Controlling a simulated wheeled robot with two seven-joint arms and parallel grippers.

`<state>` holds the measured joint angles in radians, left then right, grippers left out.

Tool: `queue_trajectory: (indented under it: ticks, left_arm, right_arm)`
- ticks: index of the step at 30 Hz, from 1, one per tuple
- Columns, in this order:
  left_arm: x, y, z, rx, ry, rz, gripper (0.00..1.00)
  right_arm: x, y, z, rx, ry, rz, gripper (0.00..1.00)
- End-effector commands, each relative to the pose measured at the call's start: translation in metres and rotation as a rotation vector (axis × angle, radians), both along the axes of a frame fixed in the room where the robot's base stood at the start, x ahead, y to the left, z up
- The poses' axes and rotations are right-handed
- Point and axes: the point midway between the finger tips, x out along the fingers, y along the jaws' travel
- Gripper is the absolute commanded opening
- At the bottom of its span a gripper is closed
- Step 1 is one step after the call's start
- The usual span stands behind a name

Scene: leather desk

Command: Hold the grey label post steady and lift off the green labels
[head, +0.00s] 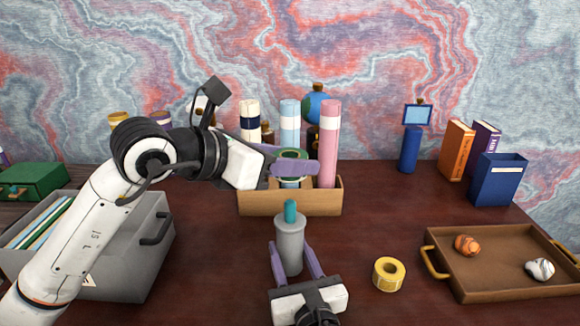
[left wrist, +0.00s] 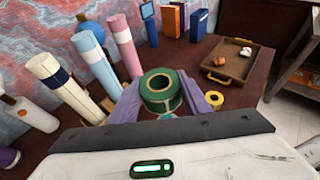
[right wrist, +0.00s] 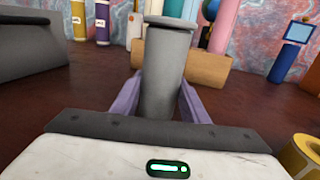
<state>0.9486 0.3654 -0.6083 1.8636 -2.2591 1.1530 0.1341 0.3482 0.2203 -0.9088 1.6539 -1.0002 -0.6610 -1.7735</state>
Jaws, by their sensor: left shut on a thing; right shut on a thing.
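The grey label post (head: 289,246) stands upright on the desk with a teal peg (head: 290,211) on top. My right gripper (head: 297,262) is shut on the post, one purple finger on each side; the right wrist view shows the grey post (right wrist: 163,75) between them. The green labels (head: 291,154) are a roll held in my left gripper (head: 293,167), above the peg and apart from it in the head view. In the left wrist view the green roll (left wrist: 161,102) sits between the purple fingers, its open hole facing up.
A yellow label roll (head: 389,274) lies right of the post. A brown tray (head: 490,285) with two crumpled balls is farther right. A wooden box (head: 290,203) with tall tubes stands behind the post. A grey file box (head: 125,255) stands left.

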Motion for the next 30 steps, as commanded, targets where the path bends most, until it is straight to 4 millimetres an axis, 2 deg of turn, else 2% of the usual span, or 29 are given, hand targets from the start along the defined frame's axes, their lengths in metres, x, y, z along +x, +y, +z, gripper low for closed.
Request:
queue_trajectory:
  ticks: [2, 3, 6, 17, 20, 30]
  left_arm:
    - [0.0, 0.0, 0.0, -0.001, -0.001, 0.0, 0.21]
    - [0.0, 0.0, 0.0, -0.001, -0.001, 0.0, 0.21]
    - [0.0, 0.0, 0.0, -0.001, -0.001, 0.0, 0.21]
    - [0.0, 0.0, 0.0, 0.0, 0.0, 0.0, 0.21]
    - [0.0, 0.0, -0.001, 0.001, -0.001, 0.0, 0.21]
    - [0.0, 0.0, 0.0, 0.001, -0.001, 0.0, 0.21]
  right_arm:
    - [0.0, 0.0, -0.001, -0.001, 0.002, -0.001, 0.16]
    - [0.0, 0.0, -0.001, -0.001, 0.002, -0.001, 0.47]
    - [0.0, 0.0, -0.001, 0.0, 0.001, -0.001, 0.62]
    - [-0.005, -0.001, -0.001, -0.001, 0.002, 0.0, 0.62]
    - [-0.018, -0.005, -0.001, -0.001, 0.002, 0.001, 0.62]
    - [-0.086, -0.023, -0.002, -0.002, 0.004, 0.001, 0.62]
